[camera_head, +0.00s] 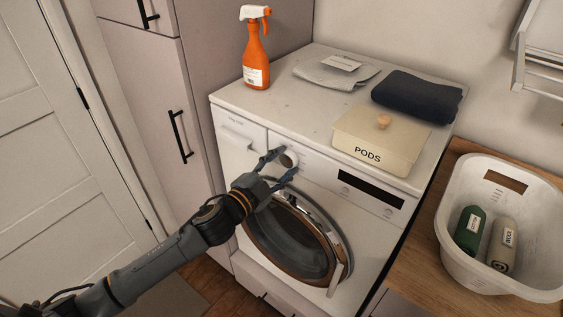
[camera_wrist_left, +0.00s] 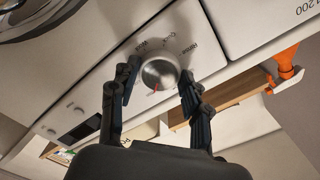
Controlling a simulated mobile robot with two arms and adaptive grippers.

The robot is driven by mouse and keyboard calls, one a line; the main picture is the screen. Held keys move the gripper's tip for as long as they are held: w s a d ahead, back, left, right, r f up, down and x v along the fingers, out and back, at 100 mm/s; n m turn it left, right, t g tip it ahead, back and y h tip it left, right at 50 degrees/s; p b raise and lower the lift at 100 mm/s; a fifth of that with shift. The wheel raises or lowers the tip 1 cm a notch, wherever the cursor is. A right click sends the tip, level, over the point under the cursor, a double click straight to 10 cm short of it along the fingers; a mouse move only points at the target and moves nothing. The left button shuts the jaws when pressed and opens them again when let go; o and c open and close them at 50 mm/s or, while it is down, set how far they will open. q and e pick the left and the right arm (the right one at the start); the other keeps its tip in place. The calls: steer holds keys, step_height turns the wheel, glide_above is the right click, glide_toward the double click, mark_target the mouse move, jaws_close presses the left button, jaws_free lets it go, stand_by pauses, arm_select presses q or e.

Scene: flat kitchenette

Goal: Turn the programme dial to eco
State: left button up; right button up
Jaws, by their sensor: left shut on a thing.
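The programme dial (camera_head: 289,157) is a round pale knob on the upper front of the white washing machine (camera_head: 225,130). In the left wrist view the dial (camera_wrist_left: 159,72) is silver, with a red mark on the side toward the bottom of the picture. Small labels are printed around it; one looks like "Rinse", and I cannot make out an eco label. My left gripper (camera_head: 281,168) is at the dial, with one dark finger on each side, and is shut on it. The fingers (camera_wrist_left: 158,83) hide part of the panel around it. My right gripper is not in view.
On the machine top stand an orange spray bottle (camera_head: 256,55), a grey cloth (camera_head: 325,78), a dark folded towel (camera_head: 417,97) and a PODS box (camera_head: 370,135). The round door (camera_head: 293,245) is below my gripper. A white basket (camera_head: 457,240) with bottles stands right.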

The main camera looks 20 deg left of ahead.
arm_select(q)
steer(key=m, duration=0.3)
steer(key=shift+r+m+p, duration=0.1)
steer(key=shift+m+p, duration=0.2)
steer(key=shift+m, duration=1.8)
steer(key=o, duration=1.2)
steer(key=shift+d, duration=0.1)
steer(key=shift+s, duration=0.3)
steer(key=v, duration=1.1)
steer(key=shift+s+a, duration=0.2)
